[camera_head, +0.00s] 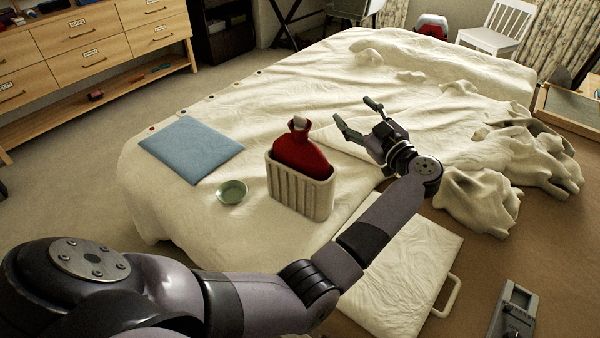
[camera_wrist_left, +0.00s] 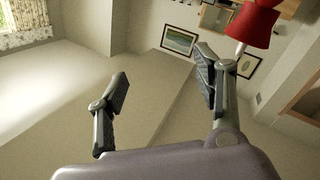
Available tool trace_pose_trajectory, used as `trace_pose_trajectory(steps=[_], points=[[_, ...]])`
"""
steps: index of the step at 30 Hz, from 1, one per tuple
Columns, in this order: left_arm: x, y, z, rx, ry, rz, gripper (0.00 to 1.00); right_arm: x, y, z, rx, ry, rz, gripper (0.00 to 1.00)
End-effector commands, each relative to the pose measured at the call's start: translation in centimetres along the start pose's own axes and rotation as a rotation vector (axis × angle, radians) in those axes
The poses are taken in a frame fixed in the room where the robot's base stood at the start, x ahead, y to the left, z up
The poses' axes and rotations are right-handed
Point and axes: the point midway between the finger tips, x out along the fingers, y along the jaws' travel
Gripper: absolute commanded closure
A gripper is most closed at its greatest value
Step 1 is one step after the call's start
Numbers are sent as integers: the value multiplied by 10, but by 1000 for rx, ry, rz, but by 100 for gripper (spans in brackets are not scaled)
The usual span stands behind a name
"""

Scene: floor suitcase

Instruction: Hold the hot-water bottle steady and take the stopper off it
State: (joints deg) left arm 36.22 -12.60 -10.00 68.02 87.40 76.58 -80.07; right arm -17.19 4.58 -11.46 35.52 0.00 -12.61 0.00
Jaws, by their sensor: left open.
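The red hot-water bottle (camera_head: 301,153) stands upright in a pale ribbed holder (camera_head: 301,197) on the bed; its lower part is hidden inside. My right gripper is not seen.
A green bowl (camera_head: 232,192) and a folded blue cloth (camera_head: 191,149) lie left of the holder on the bed (camera_head: 160,215). Rumpled bedding (camera_head: 515,155) is at the right. A white padded panel with a handle (camera_head: 452,296) lies below my forearm. A dresser (camera_head: 90,45) stands at the back left.

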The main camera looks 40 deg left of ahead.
Motion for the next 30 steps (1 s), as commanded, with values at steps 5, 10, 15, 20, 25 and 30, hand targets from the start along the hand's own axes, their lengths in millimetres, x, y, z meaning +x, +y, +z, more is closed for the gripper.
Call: trace_pose_trajectory(steps=[5, 10, 15, 20, 25, 30], points=[[-26, -23, 12, 176, -163, -341, 39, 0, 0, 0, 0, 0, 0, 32], [-54, -37, 12, 310, -275, -518, 39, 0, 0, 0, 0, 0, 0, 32], [-55, -47, 13, 352, -307, -570, 39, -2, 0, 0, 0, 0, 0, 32], [-30, -65, 17, 352, -302, -571, 39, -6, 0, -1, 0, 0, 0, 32], [0, -86, 24, 350, -302, -569, 39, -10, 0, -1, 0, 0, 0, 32], [22, -102, 30, 349, -303, -567, 39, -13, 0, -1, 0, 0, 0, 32]])
